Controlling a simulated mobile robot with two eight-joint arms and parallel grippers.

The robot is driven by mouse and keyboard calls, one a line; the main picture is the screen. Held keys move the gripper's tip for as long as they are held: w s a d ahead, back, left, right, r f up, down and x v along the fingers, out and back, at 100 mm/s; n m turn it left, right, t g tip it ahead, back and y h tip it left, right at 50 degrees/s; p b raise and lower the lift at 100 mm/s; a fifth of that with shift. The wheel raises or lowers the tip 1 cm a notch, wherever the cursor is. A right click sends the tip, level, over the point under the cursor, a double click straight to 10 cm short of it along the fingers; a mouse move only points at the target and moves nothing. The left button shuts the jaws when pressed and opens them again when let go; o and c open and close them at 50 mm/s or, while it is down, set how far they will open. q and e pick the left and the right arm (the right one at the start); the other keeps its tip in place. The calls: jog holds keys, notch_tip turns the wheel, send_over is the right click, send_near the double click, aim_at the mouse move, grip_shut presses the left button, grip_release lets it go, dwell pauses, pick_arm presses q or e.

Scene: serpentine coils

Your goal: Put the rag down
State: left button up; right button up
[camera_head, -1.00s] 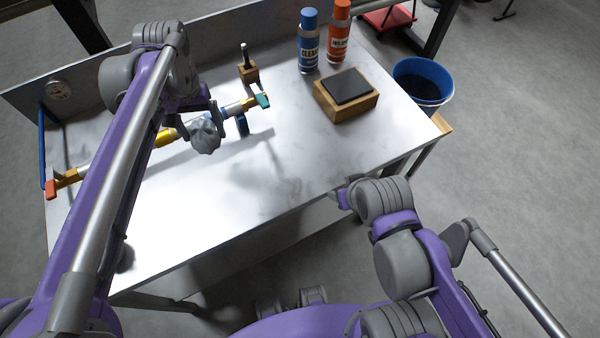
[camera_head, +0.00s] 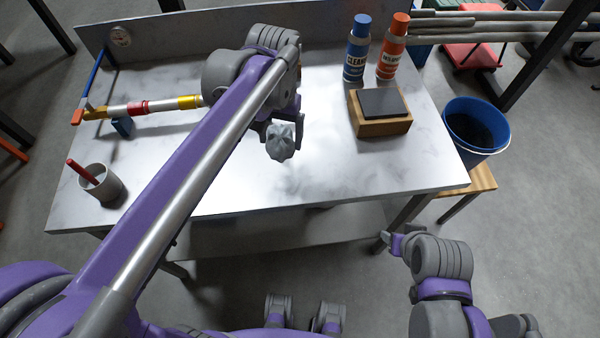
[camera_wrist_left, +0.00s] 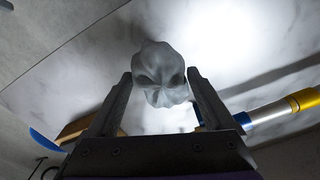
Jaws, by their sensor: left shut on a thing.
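The rag (camera_head: 280,141) is a crumpled grey lump held between the fingers of my left gripper (camera_head: 281,129). The gripper is shut on it over the middle of the white marbled workbench (camera_head: 330,176). In the left wrist view the rag (camera_wrist_left: 159,76) bulges out between the two dark fingertips (camera_wrist_left: 160,88), with the bright bench top behind it. It looks clear of the bench, though the exact height is hard to tell. My right gripper (camera_head: 390,240) is off the bench's front edge at the right; its fingers are too small to read.
A pipe with coloured bands (camera_head: 150,106) runs along the bench's left, partly behind my left arm. A wooden block with a dark top (camera_head: 381,126), a blue bottle (camera_head: 356,50) and an orange bottle (camera_head: 391,50) stand at right. A cup (camera_head: 102,184) stands front left. A blue bucket (camera_head: 490,150) stands beside the bench.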

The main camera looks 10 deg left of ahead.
aim_at(285, 170)
pick_arm(q)
jog(key=shift+s+d+f, duration=0.1)
jog(key=shift+d, duration=0.15)
jog(key=shift+d+f, duration=0.1)
jog(key=shift+f, duration=0.1)
notch_tip(285, 170, down, 10)
jog(key=shift+r+b, duration=0.2)
jog(key=shift+b, duration=0.2)
pick_arm(e)
jog(key=shift+s+d+f, duration=0.15)
jog(key=shift+d+f, duration=0.15)
jog(key=shift+f, duration=0.25)
pick_arm(q)
jog(key=shift+f, duration=0.2)
jog(key=o, duration=1)
jog(key=shift+o, duration=0.3)
pick_arm(e)
jog(key=shift+f, duration=0.1)
